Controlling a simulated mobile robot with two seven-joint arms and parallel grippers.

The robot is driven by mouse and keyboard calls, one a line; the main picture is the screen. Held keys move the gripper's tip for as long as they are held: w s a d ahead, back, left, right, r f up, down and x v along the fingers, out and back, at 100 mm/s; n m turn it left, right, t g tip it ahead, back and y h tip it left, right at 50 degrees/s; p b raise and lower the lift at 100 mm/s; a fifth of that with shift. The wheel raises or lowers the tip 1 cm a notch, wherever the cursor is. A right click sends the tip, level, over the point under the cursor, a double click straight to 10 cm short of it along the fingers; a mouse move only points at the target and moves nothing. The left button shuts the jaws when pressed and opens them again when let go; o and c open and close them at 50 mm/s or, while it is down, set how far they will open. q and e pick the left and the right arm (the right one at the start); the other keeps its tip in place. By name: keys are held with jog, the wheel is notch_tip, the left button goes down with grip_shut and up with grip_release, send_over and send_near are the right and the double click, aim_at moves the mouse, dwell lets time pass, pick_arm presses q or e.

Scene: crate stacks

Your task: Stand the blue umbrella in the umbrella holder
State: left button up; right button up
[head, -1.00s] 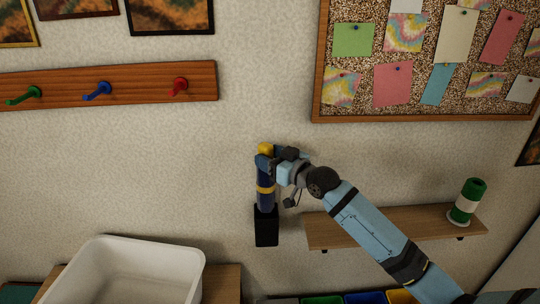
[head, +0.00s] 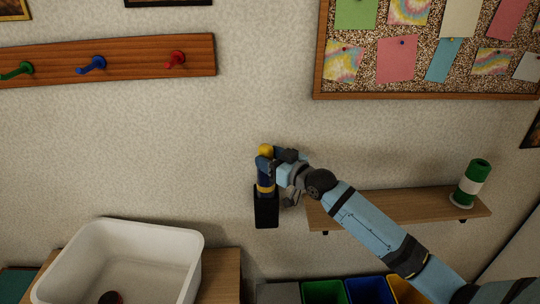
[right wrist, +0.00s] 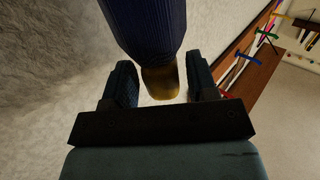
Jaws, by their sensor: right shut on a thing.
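The blue umbrella (head: 265,176) stands upright, with a yellow top and a yellow band low on the part that shows. Its lower end is hidden inside the black umbrella holder (head: 266,210) against the wall. My right gripper (head: 267,163) is shut on the umbrella near its yellow top, above the holder. In the right wrist view the ribbed blue umbrella (right wrist: 147,28) and a yellow part of it show between the two fingers of my right gripper (right wrist: 163,88). My left gripper is not in view.
A wooden shelf (head: 400,206) with a green and white cylinder (head: 473,182) is right of the holder, partly behind my right arm. A white tub (head: 125,235) is at lower left, with several coloured bins (head: 322,292) below the shelf. A hook rail (head: 130,66) is above.

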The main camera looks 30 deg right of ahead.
jog(key=shift+f, duration=0.2)
jog(key=o, duration=1.1)
jog(key=v, duration=1.4)
jog(key=shift+b, duration=0.45)
jog(key=shift+w, duration=0.1)
